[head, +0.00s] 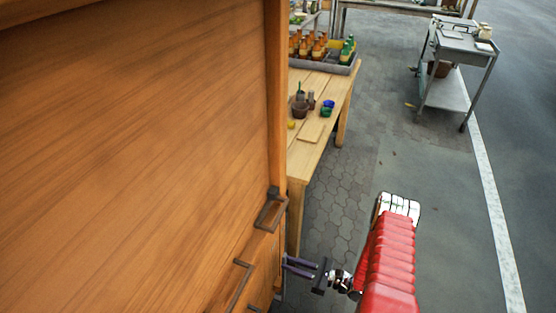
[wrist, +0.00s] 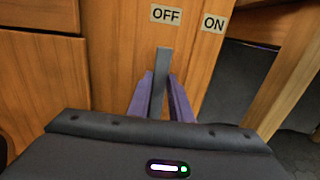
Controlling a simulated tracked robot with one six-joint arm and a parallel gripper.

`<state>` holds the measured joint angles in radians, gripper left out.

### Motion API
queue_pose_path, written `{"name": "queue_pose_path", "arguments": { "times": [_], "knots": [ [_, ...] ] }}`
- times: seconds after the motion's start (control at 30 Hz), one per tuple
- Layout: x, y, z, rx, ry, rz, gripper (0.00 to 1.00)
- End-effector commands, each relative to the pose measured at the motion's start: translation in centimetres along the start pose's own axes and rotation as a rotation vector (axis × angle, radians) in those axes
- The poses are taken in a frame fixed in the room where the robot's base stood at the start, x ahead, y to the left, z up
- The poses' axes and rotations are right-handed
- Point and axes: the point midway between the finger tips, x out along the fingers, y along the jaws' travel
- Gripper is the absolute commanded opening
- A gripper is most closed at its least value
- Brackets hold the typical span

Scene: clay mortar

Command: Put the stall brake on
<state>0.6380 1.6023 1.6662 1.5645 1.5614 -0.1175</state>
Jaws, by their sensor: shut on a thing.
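The stall brake lever (wrist: 161,75) is a flat grey bar on the wooden stall side. Its upper end stands just below the OFF label (wrist: 166,15). The ON label (wrist: 214,22) is to the right of it. My gripper (wrist: 161,90) has its purple fingers on both sides of the lever and is shut on it. In the head view, my gripper (head: 286,264) reaches left to the lower corner of the wooden stall (head: 130,150). The lever cannot be made out there.
Dark metal handles (head: 268,212) stick out from the stall front. A wooden table (head: 330,105) with bowls, a board and a bottle tray (head: 340,67) stands behind the stall. A metal cart (head: 462,42) is at the far right. The paving right of the stall is clear.

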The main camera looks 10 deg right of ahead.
Motion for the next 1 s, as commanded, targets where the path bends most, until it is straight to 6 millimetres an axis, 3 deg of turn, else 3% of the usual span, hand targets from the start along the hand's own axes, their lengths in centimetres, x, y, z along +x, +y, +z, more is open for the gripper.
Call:
{"name": "queue_pose_path", "arguments": {
  "times": [0.57, 1.0],
  "knots": [
    [0.0, 0.1, 0.0, 0.013, -0.002, 0.006, 0.0],
    [0.1, -3.6, -0.5, 0.187, 0.001, 0.004, 0.0]
  ]
}}
